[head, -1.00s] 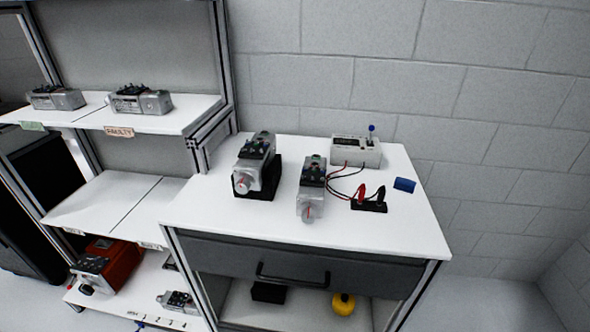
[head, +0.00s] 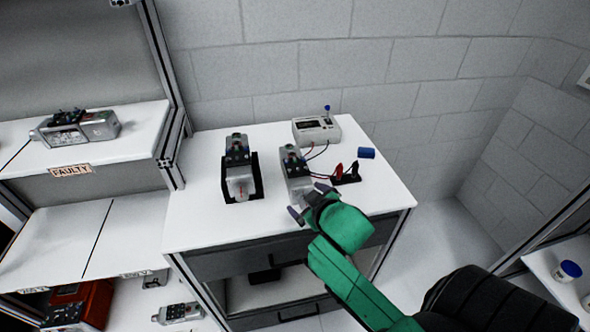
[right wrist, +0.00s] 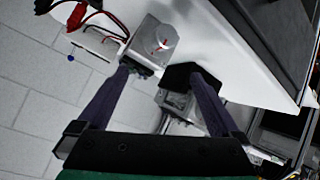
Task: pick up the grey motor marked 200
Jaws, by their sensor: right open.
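Two grey motors stand on the white bench top; I cannot read a 200 on either. One motor (head: 296,172) lies bare on the bench, its shaft end with a red mark towards me. The other motor (head: 240,178) sits in a black cradle (head: 257,172) to its left. My right gripper (head: 308,201) is open and empty at the near end of the bare motor. In the right wrist view the bare motor's end face (right wrist: 154,42) is just beyond the fingertips (right wrist: 160,77), nearer the left finger. My left gripper is not in view.
A meter (head: 316,129) with red and black leads stands behind, with clips on a black block (head: 346,175) and a blue item (head: 366,153) at right. Another motor (head: 80,128) is on the shelf labelled FAULTY (head: 71,170). A drawer lies under the bench's front edge.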

